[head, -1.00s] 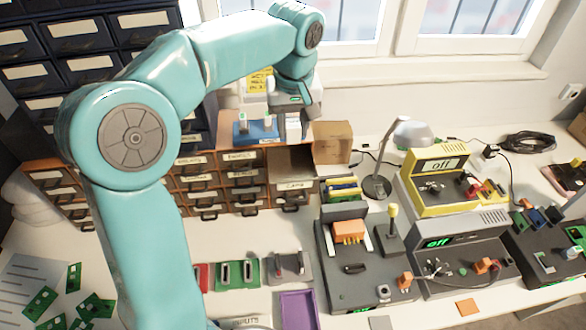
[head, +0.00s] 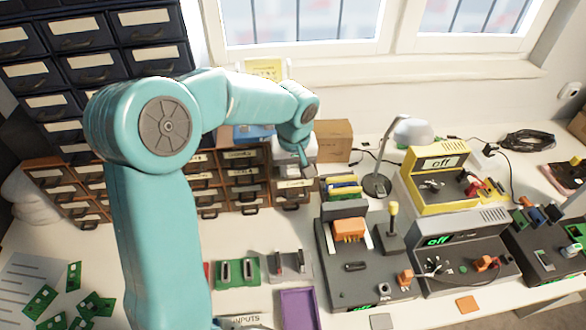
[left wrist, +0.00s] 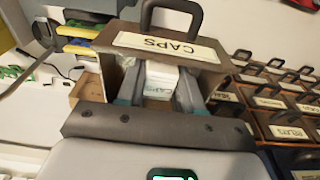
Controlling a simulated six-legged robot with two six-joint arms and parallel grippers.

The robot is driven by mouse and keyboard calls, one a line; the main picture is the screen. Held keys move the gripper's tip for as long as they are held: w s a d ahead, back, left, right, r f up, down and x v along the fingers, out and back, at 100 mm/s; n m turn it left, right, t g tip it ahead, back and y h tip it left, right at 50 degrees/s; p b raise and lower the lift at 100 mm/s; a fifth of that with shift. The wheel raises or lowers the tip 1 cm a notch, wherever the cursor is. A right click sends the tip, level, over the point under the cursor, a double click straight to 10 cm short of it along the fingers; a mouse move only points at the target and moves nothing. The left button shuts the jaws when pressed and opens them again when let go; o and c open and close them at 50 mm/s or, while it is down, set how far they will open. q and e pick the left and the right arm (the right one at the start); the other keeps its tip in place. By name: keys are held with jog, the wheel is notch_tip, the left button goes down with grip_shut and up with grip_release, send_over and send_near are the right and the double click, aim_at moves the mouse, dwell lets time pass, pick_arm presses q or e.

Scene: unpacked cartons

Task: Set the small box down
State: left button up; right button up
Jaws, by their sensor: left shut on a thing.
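The small box (left wrist: 160,82) is white with greenish lettering and shows between the two teal fingers of my left gripper (left wrist: 157,88) in the left wrist view. My left gripper is shut on it. The gripper also shows in the head view (head: 303,158), over the drawer marked CAPS (head: 293,184). In the left wrist view the front of the CAPS drawer (left wrist: 135,42) stands just beyond the box, its label upside down. The box is at the drawer's opening; whether it touches the drawer's floor is hidden. My right gripper is not in view.
A brown cardboard carton (head: 333,142) stands right of the CAPS drawer. Small labelled drawers (head: 241,177) stand on its left. A lamp (head: 377,185) and grey test devices (head: 365,255) are to the right. A purple tray (head: 299,309) lies in front.

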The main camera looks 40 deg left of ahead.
aim_at(293, 173)
pick_arm(q)
jog(key=shift+f, duration=0.1)
jog(key=shift+f+b, duration=0.15)
jog(key=shift+b, duration=0.15)
jog(key=o, duration=1)
jog(key=shift+r+p, duration=0.35)
jog(key=shift+r, duration=0.3)
jog(key=r, duration=0.7)
jog(key=s+d+r, duration=0.1)
jog(key=r, duration=0.3)
jog(key=shift+r, duration=0.1)
